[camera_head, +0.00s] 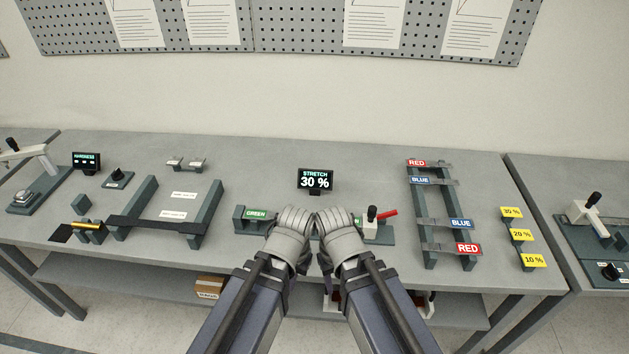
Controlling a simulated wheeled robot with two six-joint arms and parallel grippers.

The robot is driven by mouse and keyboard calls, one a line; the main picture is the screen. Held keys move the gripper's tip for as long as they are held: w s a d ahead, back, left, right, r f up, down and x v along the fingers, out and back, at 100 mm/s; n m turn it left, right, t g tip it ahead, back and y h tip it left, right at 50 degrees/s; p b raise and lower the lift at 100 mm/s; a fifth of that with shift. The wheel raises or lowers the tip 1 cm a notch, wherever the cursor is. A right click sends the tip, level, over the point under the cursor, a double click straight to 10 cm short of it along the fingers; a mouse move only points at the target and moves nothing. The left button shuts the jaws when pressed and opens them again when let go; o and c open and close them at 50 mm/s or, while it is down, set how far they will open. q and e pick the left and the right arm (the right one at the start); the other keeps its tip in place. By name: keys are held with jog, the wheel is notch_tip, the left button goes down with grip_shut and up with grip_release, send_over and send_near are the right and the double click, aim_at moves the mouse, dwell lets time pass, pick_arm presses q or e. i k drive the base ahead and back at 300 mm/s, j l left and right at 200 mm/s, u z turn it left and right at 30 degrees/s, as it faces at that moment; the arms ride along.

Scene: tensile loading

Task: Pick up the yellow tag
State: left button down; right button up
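Three yellow tags stand in a row near the table's right end: one marked 30 % (511,212) at the back, one marked 20 % (521,235) in the middle and one marked 10 % (534,261) at the front. A small display (315,180) reads STRETCH 30 %. My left gripper (298,213) and my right gripper (333,217) are side by side at the table's middle, well left of the tags. Both are over a dark device with a GREEN label (256,213) and hide its middle. Their fingertips are not clear enough to tell open from shut.
A rack with RED (467,248) and BLUE (461,224) labelled pieces stands between my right gripper and the tags. A dark frame (207,214) stands at left. Table behind the display is clear.

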aim_at(507, 211)
jog(key=z, duration=1.55)
